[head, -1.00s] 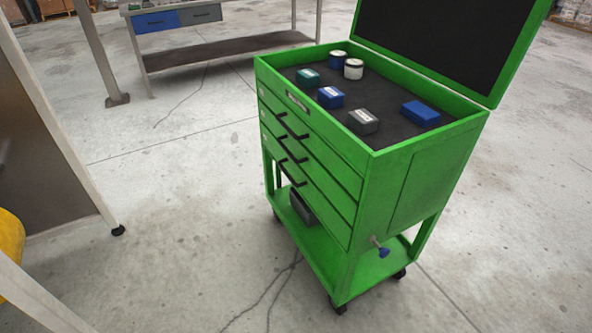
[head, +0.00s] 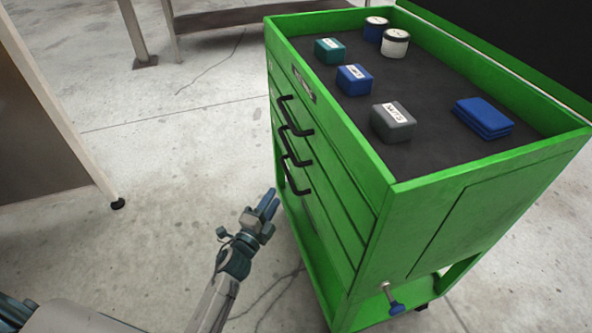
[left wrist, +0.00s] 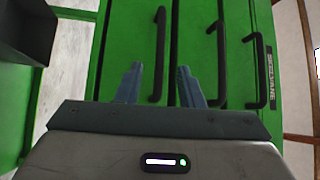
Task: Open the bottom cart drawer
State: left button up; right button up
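The green cart (head: 340,200) has three stacked drawers with black bar handles on its left-facing front. The bottom drawer handle (head: 296,177) is the lowest; the drawers look closed. My left gripper (head: 270,200) is in front of the cart, just left of and below that handle in the head view. In the left wrist view its two fingers (left wrist: 160,80) are apart, and the bottom handle (left wrist: 160,45) shows in the gap between them. Nothing is gripped, and I cannot tell contact. My right gripper is not in view.
On the cart's top tray lie blue, teal and grey boxes (head: 393,122) and two round tins (head: 395,43). A dark bin (left wrist: 28,30) shows at the left wrist view's edge. Floor left of the cart is clear.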

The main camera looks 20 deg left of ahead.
aim_at(288, 172)
pick_arm(q)
jog(key=x, duration=1)
jog(key=shift+w+p, duration=0.15)
jog(key=shift+p, duration=0.2)
jog(key=shift+c, duration=0.2)
grip_shut()
